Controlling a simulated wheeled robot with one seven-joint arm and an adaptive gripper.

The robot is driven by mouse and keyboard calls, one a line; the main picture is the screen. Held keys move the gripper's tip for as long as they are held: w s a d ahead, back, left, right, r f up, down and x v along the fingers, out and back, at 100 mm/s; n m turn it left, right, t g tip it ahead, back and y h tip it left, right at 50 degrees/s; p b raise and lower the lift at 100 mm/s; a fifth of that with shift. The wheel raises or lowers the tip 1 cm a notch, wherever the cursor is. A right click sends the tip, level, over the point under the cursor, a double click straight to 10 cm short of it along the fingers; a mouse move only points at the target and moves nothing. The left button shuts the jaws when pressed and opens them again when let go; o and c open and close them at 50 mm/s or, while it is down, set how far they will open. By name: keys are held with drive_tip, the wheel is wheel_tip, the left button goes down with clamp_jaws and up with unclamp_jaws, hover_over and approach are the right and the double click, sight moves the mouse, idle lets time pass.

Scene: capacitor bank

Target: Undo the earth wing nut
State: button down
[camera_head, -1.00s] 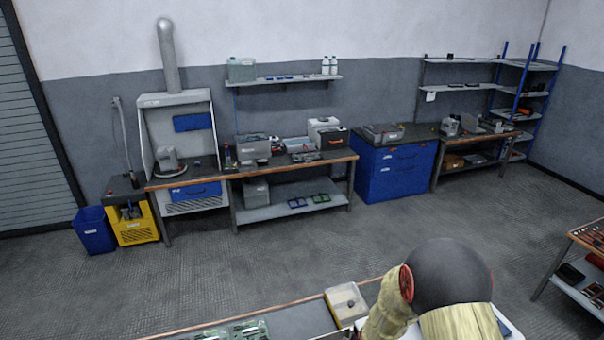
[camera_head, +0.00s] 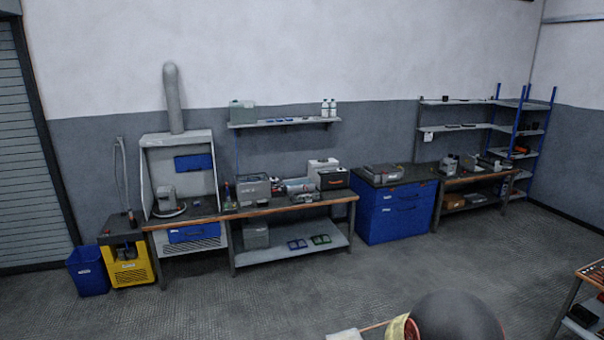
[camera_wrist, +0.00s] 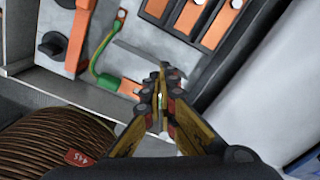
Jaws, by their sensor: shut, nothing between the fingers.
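In the wrist view my gripper (camera_wrist: 162,76) is shut and empty, with its fingertips together over a pale grey panel (camera_wrist: 150,45). A green-and-yellow earth cable (camera_wrist: 97,65) runs on the panel to the left of my fingertips. Its upper end has a lug with a bolt (camera_wrist: 122,14). Its lower end has a copper lug (camera_wrist: 122,84) just left of my fingers. I cannot make out a wing nut; the spot behind the fingertips is hidden. My gripper is not visible in the head view.
In the wrist view a wound brown coil (camera_wrist: 60,150) stands at lower left, close to my gripper. Several orange bars with bolts (camera_wrist: 188,18) line the top, and a black knob (camera_wrist: 50,44) sits at upper left. Benches (camera_head: 290,207) stand along the far wall.

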drive_tip(key=shift+w+a, duration=0.15)
wheel_tip(320, 180, up, 6)
drive_tip(key=p, duration=0.3)
idle(0.4)
